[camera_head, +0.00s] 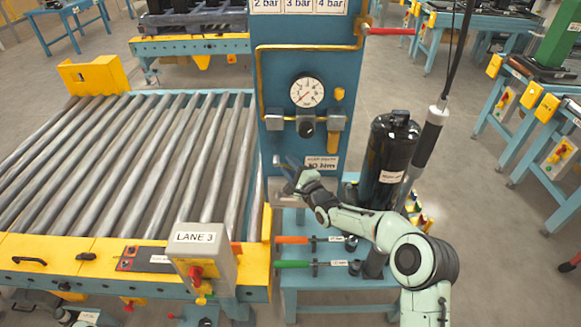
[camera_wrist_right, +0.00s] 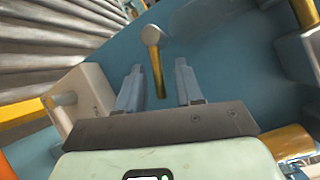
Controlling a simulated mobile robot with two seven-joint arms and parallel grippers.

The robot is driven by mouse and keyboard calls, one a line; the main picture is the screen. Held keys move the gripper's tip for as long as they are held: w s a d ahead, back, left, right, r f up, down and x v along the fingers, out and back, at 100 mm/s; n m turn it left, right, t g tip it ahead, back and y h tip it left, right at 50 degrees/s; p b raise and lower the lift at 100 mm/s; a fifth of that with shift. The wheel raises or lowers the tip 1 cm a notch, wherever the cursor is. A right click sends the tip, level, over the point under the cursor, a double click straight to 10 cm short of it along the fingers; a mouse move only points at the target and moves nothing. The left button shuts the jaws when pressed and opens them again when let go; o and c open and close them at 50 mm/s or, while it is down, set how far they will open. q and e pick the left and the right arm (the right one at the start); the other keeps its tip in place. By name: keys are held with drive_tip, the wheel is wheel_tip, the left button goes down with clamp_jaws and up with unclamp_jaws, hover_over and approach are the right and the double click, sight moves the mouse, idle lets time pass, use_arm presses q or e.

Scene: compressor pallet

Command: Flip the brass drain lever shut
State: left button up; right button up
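The brass lever (camera_wrist_right: 158,72) shows in the right wrist view as a short gold bar. It hangs from a round grey pivot (camera_wrist_right: 151,36) on the blue panel, pointing down the picture with a slight tilt. My right gripper (camera_wrist_right: 159,88) is open, with one finger on either side of the lever's free end. I cannot tell whether a finger touches it. In the head view my right gripper (camera_head: 287,172) is at the blue column's lower front, and the lever is hidden or too small to make out. Pale and black parts at the bottom left may be my left arm; its fingers are not clear.
A pale block (camera_wrist_right: 82,98) juts out left of my right fingers. The blue column (camera_head: 270,90) carries a pressure gauge (camera_head: 307,91). A black cylinder (camera_head: 388,165) stands right of it, close to my right forearm. Red and green handled tools (camera_head: 295,264) lie below; the roller conveyor (camera_head: 120,160) is left.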

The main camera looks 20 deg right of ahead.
clamp_jaws()
drive_tip(key=shift+d+r+n+g, duration=0.1)
drive_tip(key=shift+r+n+g, duration=0.35)
drive_tip(key=shift+n, duration=0.25)
drive_tip(key=shift+r+n+g+h+p, duration=0.35)
drive_tip(key=shift+n+g+h, duration=0.1)
drive_tip(key=shift+n, duration=0.45)
unclamp_jaws()
drive_tip(key=shift+s, duration=0.1)
drive_tip(key=b+v, duration=0.1)
drive_tip(key=v, duration=1.2)
